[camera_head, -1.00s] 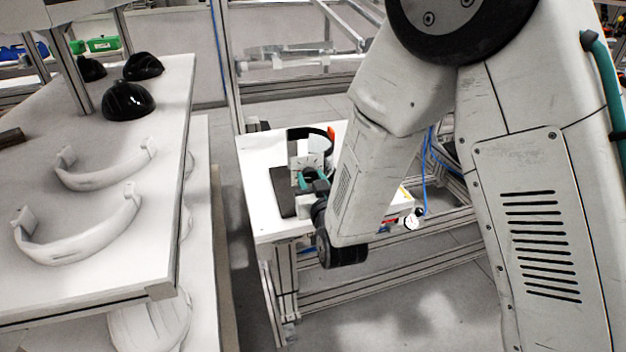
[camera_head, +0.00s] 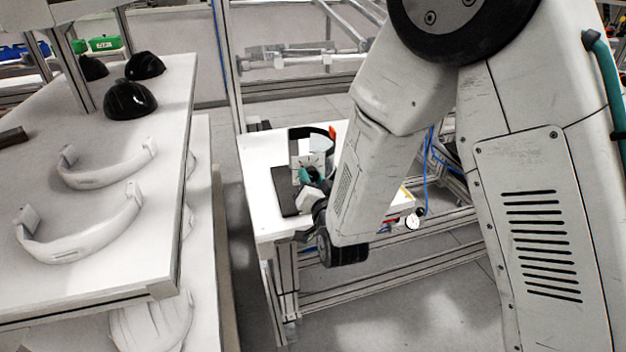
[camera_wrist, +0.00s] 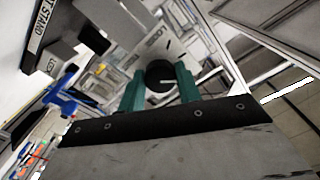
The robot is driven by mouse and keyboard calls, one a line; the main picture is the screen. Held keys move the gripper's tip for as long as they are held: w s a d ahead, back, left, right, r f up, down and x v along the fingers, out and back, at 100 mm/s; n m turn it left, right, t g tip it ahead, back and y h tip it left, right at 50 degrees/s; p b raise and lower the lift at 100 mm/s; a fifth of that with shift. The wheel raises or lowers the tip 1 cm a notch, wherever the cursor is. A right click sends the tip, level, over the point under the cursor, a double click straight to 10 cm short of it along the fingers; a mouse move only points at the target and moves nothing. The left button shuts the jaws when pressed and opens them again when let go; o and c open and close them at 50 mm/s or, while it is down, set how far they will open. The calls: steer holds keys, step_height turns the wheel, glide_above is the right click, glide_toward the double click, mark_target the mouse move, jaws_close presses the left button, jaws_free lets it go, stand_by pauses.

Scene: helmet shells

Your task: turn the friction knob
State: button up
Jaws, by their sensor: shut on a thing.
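The friction knob (camera_wrist: 158,72) is round and black with a pale mark, seen in the wrist view on a white plate (camera_wrist: 147,45) with lettering that seems to read LOCK. My gripper (camera_wrist: 160,82) has its two teal fingers on either side of the knob, shut on it. In the head view my gripper (camera_head: 307,177) is at the white front of the test stand (camera_head: 311,144), which shows dial marks. The knob itself is hidden there behind the fingers. A black band with an orange end (camera_head: 332,132) curves behind the stand's front.
The stand is on a white table (camera_head: 262,151) with a dark plate (camera_head: 284,192). At left, a shelf table (camera_head: 100,235) holds black helmet shells (camera_head: 130,100) and white curved bands (camera_head: 85,240). A dial gauge (camera_head: 412,222) is at the table's right side.

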steer(key=shift+m, duration=0.9)
steer(key=o, duration=1)
steer(key=shift+s+d, duration=0.1)
steer(key=shift+s, duration=0.05)
